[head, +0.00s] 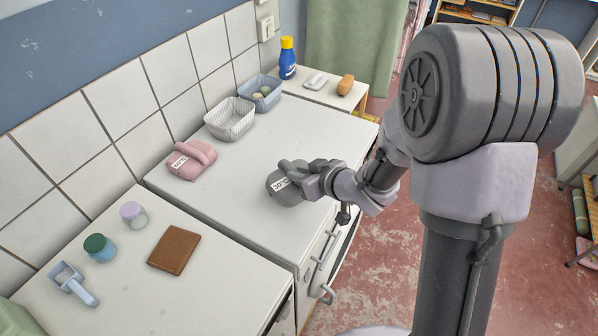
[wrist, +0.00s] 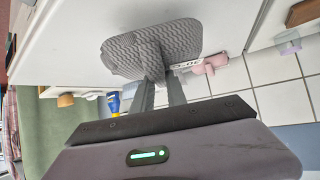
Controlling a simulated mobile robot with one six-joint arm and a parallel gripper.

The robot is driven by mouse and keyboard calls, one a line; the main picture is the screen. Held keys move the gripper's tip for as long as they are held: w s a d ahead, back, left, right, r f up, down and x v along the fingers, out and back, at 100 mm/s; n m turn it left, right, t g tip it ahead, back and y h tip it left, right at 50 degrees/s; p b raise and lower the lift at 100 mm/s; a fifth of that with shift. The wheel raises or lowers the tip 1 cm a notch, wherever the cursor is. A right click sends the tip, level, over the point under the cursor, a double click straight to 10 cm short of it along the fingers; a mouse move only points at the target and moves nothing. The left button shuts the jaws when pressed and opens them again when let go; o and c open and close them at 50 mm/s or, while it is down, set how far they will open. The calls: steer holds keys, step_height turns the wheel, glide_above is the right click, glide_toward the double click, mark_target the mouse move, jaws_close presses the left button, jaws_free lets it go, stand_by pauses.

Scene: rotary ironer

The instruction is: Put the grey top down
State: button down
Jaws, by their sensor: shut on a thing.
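The grey top (head: 283,190) is a folded, ribbed grey bundle with a white label that seems to read 30°C. My gripper (head: 305,180) is shut on it, from the right in the head view. The bundle is at the right part of the white worktop, near its front edge. I cannot tell whether its underside touches the surface. In the wrist view the grey top (wrist: 125,55) spreads out beyond my two fingers (wrist: 158,85), which pinch a fold of it. The gripper hides part of it in the head view.
A pink folded item (head: 191,162) with a label lies at the worktop's back left. A white wire basket (head: 231,122) and a blue basket (head: 258,100) stand behind. Jars, a scoop and a brown book (head: 174,250) are on the left counter. The worktop's middle (head: 235,205) is clear.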

step_height(320, 180, down, 4)
steer(key=shift+w+r+b, duration=0.1)
steer(key=shift+b, duration=0.8)
steer(key=shift+r, duration=0.15)
steer(key=shift+f, duration=0.2)
steer(key=c, duration=1.3)
jaws_free()
steer(key=shift+c, duration=0.2)
steer(key=shift+r, duration=0.1)
